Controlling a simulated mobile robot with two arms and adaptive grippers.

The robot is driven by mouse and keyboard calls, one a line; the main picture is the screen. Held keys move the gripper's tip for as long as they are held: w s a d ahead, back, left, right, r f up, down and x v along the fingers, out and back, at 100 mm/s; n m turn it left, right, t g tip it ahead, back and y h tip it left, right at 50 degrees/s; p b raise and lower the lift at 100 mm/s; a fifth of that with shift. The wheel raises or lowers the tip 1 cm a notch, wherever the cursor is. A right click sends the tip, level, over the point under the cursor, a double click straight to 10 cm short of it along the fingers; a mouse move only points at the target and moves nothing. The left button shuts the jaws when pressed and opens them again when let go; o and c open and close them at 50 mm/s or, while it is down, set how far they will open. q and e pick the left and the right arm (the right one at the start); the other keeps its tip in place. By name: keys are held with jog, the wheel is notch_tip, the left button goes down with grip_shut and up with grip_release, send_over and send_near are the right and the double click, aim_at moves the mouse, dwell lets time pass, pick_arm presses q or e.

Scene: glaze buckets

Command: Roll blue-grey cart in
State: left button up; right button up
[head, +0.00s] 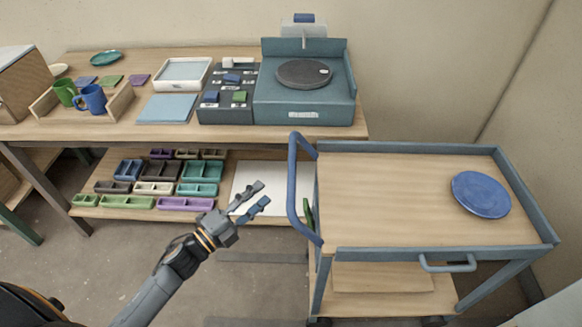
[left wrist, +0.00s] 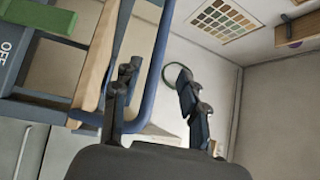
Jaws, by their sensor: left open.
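The blue-grey cart (head: 400,190) stands at the right in the head view, with a wooden top and a raised blue-grey rim. Its blue push handle (head: 293,190) is on its left end, and the handle also shows in the left wrist view (left wrist: 153,75). A blue plate (head: 481,194) lies on the cart top. My left gripper (head: 258,197) is open and empty, just left of the handle and apart from it in the head view. In the left wrist view its fingers (left wrist: 160,100) are spread. My right gripper is not in view.
A workbench (head: 170,125) along the wall carries a banding wheel unit (head: 305,107), mugs (head: 91,98) and trays. Its lower shelf holds several coloured bins (head: 155,188). A small drawer handle (head: 447,264) sticks out from the cart's front side. Floor (head: 90,270) is clear at lower left.

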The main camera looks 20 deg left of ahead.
aim_at(291, 169)
pick_arm(q)
jog(key=shift+p+x, duration=0.75)
jog(key=shift+x, duration=5.2)
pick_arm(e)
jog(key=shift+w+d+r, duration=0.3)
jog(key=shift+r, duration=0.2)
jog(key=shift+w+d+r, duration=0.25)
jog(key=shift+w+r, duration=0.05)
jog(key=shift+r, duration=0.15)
pick_arm(q)
jog(key=shift+a+f, duration=0.1)
jog(key=shift+f, duration=0.05)
jog(key=shift+c, duration=0.3)
grip_shut()
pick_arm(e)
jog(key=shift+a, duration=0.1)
